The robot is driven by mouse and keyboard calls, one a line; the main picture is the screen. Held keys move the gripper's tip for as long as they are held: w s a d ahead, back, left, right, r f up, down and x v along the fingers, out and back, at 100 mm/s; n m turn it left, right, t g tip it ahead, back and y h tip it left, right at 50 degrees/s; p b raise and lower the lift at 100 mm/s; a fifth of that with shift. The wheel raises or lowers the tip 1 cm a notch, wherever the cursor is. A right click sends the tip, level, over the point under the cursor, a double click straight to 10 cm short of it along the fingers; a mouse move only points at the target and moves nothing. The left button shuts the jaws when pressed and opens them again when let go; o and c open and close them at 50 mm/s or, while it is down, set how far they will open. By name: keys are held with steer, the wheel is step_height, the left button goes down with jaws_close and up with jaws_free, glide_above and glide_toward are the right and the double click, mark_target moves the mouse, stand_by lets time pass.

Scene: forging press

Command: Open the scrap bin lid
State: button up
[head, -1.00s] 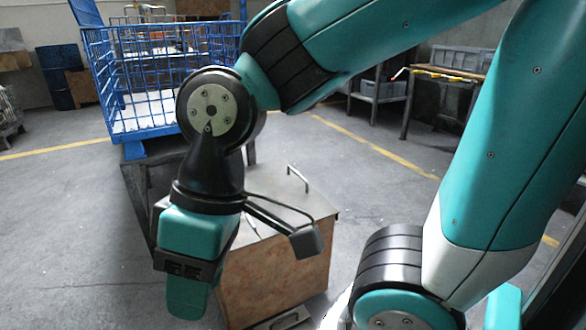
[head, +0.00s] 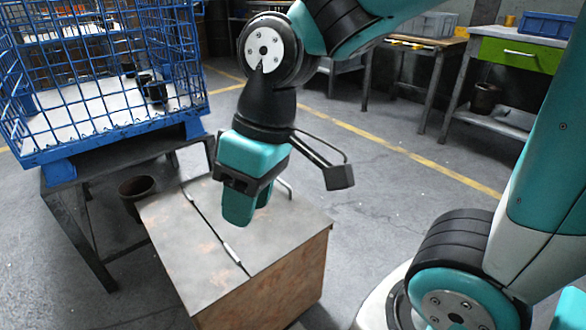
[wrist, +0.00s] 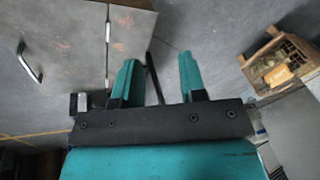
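The scrap bin (head: 281,288) is a rusty brown box standing on the floor below my arm. Its grey metal lid (head: 285,232) lies flat and closed, with a hinge seam beside it across the top. The lid's bar handle (head: 286,187) is partly hidden behind my gripper in the head view. In the wrist view the lid (wrist: 65,45) is at upper left, with the handle (wrist: 30,63) at its left. My gripper (wrist: 158,75) has its two fingers apart with nothing between them. In the head view my gripper (head: 239,213) points down over the bin top.
A blue wire crate (head: 45,150) stands on a dark table (head: 80,215) at left. A rusty pot (head: 137,186) sits beside the bin. Workbenches (head: 420,45) line the back. The wrist view shows a wooden crate (wrist: 262,62) at right. Floor right of the bin is clear.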

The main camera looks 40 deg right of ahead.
steer(key=w+d+m+h+p, duration=0.2)
steer(key=w+d, duration=0.3)
steer(key=w, duration=0.8)
steer(key=m+h+p, duration=0.3)
steer(key=m+h, duration=0.1)
glide_above(280, 180)
steer(key=a, duration=0.3)
steer(key=a+x, duration=0.2)
steer(key=x, duration=0.5)
steer(key=b+x, duration=0.2)
steer(key=x, duration=0.3)
steer(key=b+x, duration=0.2)
steer(key=x, duration=0.4)
steer(key=b+x, duration=0.2)
steer(key=x, duration=0.4)
steer(key=shift+s+a+f, duration=0.25)
steer(key=shift+s, duration=0.1)
jaws_close()
